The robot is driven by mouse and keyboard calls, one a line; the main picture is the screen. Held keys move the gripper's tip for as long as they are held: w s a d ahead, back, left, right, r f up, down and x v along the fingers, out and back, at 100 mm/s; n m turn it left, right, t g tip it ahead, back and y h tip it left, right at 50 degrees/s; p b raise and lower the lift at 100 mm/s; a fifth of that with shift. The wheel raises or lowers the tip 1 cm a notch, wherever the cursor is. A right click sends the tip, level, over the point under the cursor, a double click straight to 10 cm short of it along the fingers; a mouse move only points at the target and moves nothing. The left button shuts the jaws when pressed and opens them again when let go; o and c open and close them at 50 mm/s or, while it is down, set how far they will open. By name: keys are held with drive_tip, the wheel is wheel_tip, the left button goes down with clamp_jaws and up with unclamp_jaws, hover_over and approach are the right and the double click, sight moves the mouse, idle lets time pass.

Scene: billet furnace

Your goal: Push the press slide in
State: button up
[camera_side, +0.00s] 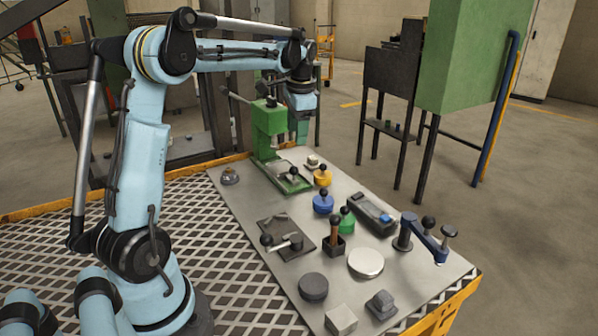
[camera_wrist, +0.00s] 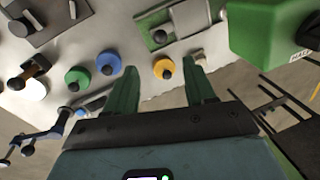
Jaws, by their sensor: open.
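The green press (camera_side: 268,128) stands at the far end of the grey plate in the side view. Its slide (camera_side: 290,181), with a dark knob (camera_side: 293,172), sits at the press's base, toward the plate's middle. In the wrist view the slide area (camera_wrist: 172,24) is at the top centre, and the press's green body (camera_wrist: 275,30) fills the upper right. My gripper (camera_wrist: 163,74) shows two green fingers, apart and with nothing between them. In the side view its end (camera_side: 301,112) hangs above and beside the press slide, not touching it. How far in the slide is, I cannot tell.
Yellow (camera_side: 323,178), blue (camera_side: 323,204) and green (camera_side: 347,221) knobbed pieces stand near the slide. A blue lever (camera_side: 425,240) and a dark device (camera_side: 371,214) are at the right. A flat dark plate with a handle (camera_side: 286,236) lies at left.

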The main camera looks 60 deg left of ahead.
sight(274, 168)
drive_tip(key=shift+s+d+f, duration=0.1)
drive_tip(key=shift+f, duration=0.05)
drive_tip(key=c, duration=0.4)
drive_tip(key=s+d+f+n+t+y, duration=0.1)
drive_tip(key=s+d+f+t+y, duration=0.1)
drive_tip(key=f, duration=0.1)
drive_tip(key=shift+s+n, duration=0.35)
drive_tip(key=shift+n, duration=0.05)
clamp_jaws()
drive_tip(key=s+d+f+n+t+y, duration=0.2)
drive_tip(key=s+f, duration=0.1)
drive_tip(key=s, duration=0.1)
drive_tip(key=x, duration=0.9)
drive_tip(key=shift+w+d+f, duration=0.15)
drive_tip(key=shift+w, duration=0.25)
drive_tip(key=a, duration=0.3)
drive_tip(key=shift+a, duration=0.5)
drive_tip(key=shift+a, duration=2.7)
